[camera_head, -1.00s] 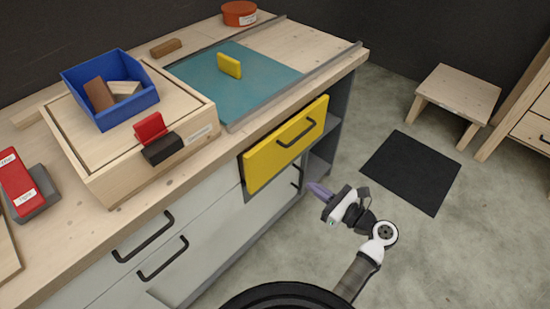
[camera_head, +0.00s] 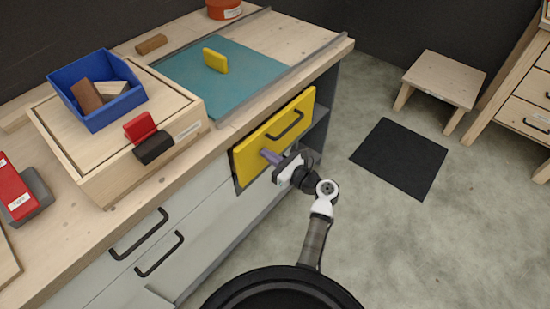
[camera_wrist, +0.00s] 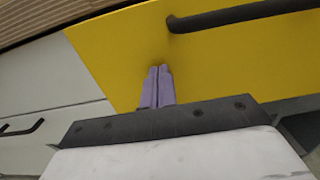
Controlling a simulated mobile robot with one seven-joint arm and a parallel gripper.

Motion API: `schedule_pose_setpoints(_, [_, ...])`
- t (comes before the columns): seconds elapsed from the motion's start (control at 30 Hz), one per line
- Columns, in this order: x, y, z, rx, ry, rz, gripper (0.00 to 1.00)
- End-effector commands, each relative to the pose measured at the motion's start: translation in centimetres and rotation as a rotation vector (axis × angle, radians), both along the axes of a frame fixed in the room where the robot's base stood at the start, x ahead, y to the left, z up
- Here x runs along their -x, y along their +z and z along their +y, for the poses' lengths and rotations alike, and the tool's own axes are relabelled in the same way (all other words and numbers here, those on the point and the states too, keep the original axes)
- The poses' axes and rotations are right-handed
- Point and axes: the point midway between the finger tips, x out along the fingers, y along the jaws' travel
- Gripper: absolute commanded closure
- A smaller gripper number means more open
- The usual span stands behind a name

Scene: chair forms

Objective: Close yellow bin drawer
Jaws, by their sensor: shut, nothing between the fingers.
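The yellow bin drawer (camera_head: 250,152) sits under the right end of the workbench, with a black bar handle (camera_head: 286,127) on its front. In the head view its front stands close to the cabinet face; I cannot tell how large any gap is. My gripper (camera_head: 267,155) is shut and empty, its purple fingertips at the drawer front, left of and below the handle. In the wrist view the two purple fingers (camera_wrist: 158,84) lie side by side against the yellow front (camera_wrist: 125,45), below the handle's left end (camera_wrist: 185,24). Whether they press on it is hard to tell.
White drawers with black handles (camera_head: 140,236) lie left of the yellow one. A wooden box (camera_head: 110,185) with a blue bin (camera_head: 118,112) stands on the worktop.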

Motion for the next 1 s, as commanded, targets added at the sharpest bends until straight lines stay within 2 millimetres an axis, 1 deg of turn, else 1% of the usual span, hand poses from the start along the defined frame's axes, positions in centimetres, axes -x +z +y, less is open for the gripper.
schedule_pose_setpoints(0.27, [-0.1, 0.0, 0.1, 0.0, 0.001, 0.0, 1.0])
schedule_pose_setpoints(0.37, [-0.8, 0.1, 1.1, -0.001, 0.005, 0.001, 1.0])
schedule_pose_setpoints(0.5, [-2.2, 0.1, 3.1, 0.001, 0.005, -0.001, 1.0])
schedule_pose_setpoints(0.6, [-2.7, 0.0, 3.7, 0.0, 0.002, 0.0, 1.0])
schedule_pose_setpoints(1.0, [-2.9, 0.2, 4.1, 0.001, 0.004, -0.005, 1.0])
